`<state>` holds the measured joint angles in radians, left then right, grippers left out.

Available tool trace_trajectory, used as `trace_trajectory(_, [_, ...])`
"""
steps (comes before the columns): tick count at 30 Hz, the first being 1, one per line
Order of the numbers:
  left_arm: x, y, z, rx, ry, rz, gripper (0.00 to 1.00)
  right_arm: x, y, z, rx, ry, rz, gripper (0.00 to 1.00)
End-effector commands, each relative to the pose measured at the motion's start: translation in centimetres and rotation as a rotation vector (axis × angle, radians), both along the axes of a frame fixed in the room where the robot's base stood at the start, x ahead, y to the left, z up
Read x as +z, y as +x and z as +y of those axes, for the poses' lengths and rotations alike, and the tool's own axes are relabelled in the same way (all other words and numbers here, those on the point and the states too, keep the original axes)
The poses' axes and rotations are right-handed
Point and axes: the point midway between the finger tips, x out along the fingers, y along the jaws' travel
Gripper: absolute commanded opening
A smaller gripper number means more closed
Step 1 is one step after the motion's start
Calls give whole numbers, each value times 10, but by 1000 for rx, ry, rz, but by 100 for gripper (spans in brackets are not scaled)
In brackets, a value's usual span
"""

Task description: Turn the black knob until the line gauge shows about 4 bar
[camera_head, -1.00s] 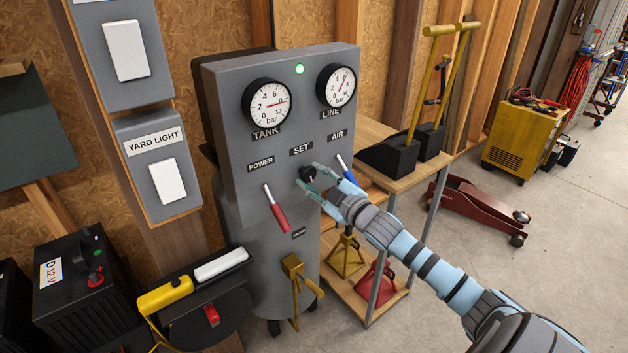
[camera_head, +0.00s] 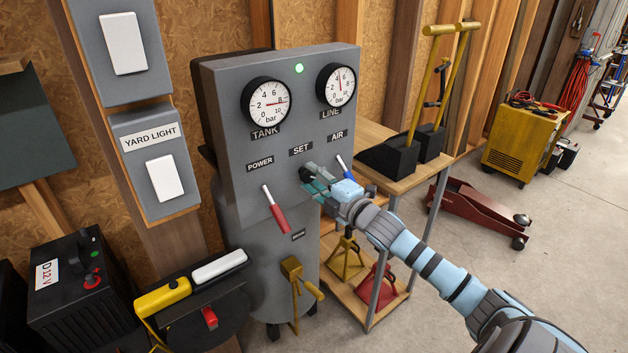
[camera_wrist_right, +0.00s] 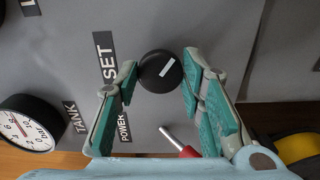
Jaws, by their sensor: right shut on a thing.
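The black knob (camera_head: 305,174) under the SET label sits on the grey panel (camera_head: 230,140). In the right wrist view the knob (camera_wrist_right: 160,72) shows a white line, slanted there. My right gripper (camera_head: 312,180) is shut on the knob, with one teal-padded finger on each side; its fingers (camera_wrist_right: 160,75) also show in the wrist view. The line gauge (camera_head: 336,86) is at the panel's upper right. Its red needle stands nearly straight up, between 4 and 6, too small to read exactly. My left gripper is not in view.
The tank gauge (camera_head: 266,101) reads around 8. The red-handled POWER lever (camera_head: 274,212) is left of my gripper, and the blue AIR lever (camera_head: 343,164) is close on its right. A green lamp (camera_head: 299,68) is lit. A wooden shelf cart (camera_head: 400,180) stands to the right.

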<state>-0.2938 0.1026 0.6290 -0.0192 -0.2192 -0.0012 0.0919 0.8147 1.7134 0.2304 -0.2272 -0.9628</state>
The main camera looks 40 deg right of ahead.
Motion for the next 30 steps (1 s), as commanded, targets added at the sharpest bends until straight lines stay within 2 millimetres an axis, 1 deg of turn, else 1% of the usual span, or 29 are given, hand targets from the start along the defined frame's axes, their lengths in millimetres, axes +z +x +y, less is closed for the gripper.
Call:
trace_trajectory(6, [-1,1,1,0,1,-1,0,-2,0,0,-1,-33,5,8])
trace_trajectory(17, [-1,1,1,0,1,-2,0,-2,0,0,-1,-36,5,8])
trace_trajectory(18, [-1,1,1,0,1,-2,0,-2,0,0,-1,-36,5,39])
trace_trajectory(20, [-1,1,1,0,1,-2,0,-2,0,0,-1,-35,5,48])
trace_trajectory(21, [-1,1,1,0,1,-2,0,-2,0,0,-1,-36,5,55])
trace_trajectory(30, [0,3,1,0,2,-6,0,1,0,0,0,-36,2,55])
